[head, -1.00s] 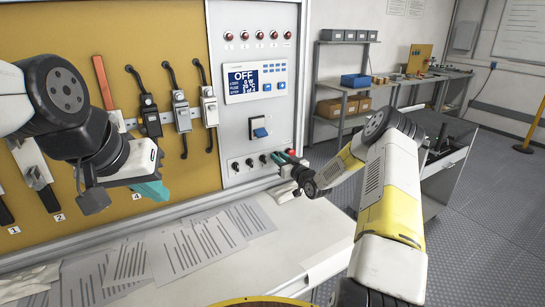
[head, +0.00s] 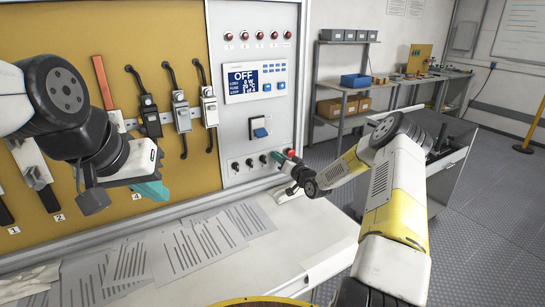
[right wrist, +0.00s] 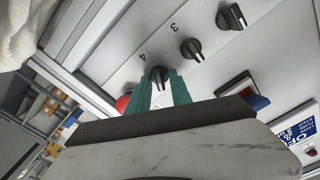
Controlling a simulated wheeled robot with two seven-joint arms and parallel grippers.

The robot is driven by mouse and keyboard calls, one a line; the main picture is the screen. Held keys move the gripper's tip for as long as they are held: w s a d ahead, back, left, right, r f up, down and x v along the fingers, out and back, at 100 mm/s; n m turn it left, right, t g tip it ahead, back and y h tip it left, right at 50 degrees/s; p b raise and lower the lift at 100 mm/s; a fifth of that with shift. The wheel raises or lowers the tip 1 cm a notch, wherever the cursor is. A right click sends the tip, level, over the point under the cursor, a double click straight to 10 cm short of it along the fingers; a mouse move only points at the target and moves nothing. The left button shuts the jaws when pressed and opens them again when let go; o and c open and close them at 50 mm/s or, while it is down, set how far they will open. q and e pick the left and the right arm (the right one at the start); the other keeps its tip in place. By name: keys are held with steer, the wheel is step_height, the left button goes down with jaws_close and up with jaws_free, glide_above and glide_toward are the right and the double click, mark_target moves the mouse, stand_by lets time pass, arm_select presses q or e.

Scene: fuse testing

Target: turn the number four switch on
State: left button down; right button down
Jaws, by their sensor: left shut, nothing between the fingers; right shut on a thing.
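The number four switch (right wrist: 159,76) is a black rotary knob on the grey panel, beside a printed 4 in the right wrist view. My right gripper (right wrist: 160,90) has its teal fingers on both sides of this knob and is shut on it. In the head view my right gripper (head: 279,158) is at the right end of the knob row and hides the number four knob. The display (head: 257,80) reads OFF. My left gripper (head: 153,191) is shut and empty, in front of the yellow board at the left.
A red button (head: 291,153) sits close beside my right gripper. Other black knobs (head: 249,162) are to its left, with a rocker switch (head: 260,132) above. Papers (head: 130,262) lie on the white bench. A shelf (head: 345,90) stands at the back.

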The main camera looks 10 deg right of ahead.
steer(key=m, duration=0.6)
steer(key=shift+f, duration=0.15)
steer(key=shift+m, duration=0.3)
steer(key=c, duration=1.5)
jaws_free()
steer(key=v, duration=0.8)
steer(key=shift+w, duration=0.1)
